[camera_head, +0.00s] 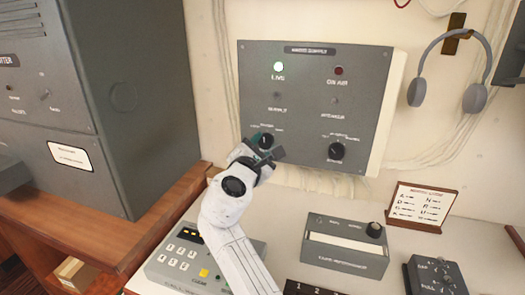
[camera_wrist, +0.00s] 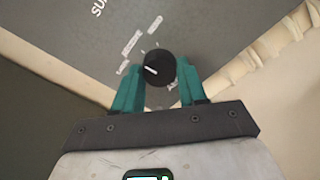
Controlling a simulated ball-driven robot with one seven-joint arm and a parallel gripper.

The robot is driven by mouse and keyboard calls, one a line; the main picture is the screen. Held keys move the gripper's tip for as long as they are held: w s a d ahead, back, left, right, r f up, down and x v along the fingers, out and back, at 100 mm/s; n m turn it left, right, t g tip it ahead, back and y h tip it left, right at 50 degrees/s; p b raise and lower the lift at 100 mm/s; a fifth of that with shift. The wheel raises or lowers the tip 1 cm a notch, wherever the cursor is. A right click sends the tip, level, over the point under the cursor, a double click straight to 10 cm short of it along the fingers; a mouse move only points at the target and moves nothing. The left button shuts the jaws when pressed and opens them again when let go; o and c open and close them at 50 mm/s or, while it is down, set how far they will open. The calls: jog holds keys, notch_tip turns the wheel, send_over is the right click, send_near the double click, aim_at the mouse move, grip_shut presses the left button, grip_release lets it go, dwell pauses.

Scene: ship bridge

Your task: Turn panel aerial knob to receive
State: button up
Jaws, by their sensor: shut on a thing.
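The grey wall panel (camera_head: 315,110) has a lit green lamp marked LIVE and a dark red lamp marked ON AIR. A round black knob (camera_head: 265,140) sits at its lower left, ringed by small labels too small to read. My gripper (camera_head: 262,151) reaches up to this knob. In the wrist view, the teal fingers of my gripper (camera_wrist: 158,76) are shut on the black knob (camera_wrist: 157,66), one on each side. Its white pointer line lies left of centre, tilted slightly. A second black knob (camera_head: 336,151) is at the panel's lower right, apart from my gripper.
Below the panel, a desk (camera_head: 300,205) holds a keypad unit (camera_head: 180,257), a grey box with a knob (camera_head: 345,247) and a framed card (camera_head: 422,207). Headphones (camera_head: 442,75) hang at right. A large grey cabinet (camera_head: 125,90) stands at left. Cables run beside the panel.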

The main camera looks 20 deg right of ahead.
jog(key=shift+m, duration=0.5)
jog(key=o, duration=1)
jog(key=shift+o, duration=0.2)
jog(key=b+v, duration=0.1)
jog(key=v, duration=0.9)
jog(key=shift+s+a, duration=0.2)
jog(key=shift+s, duration=0.15)
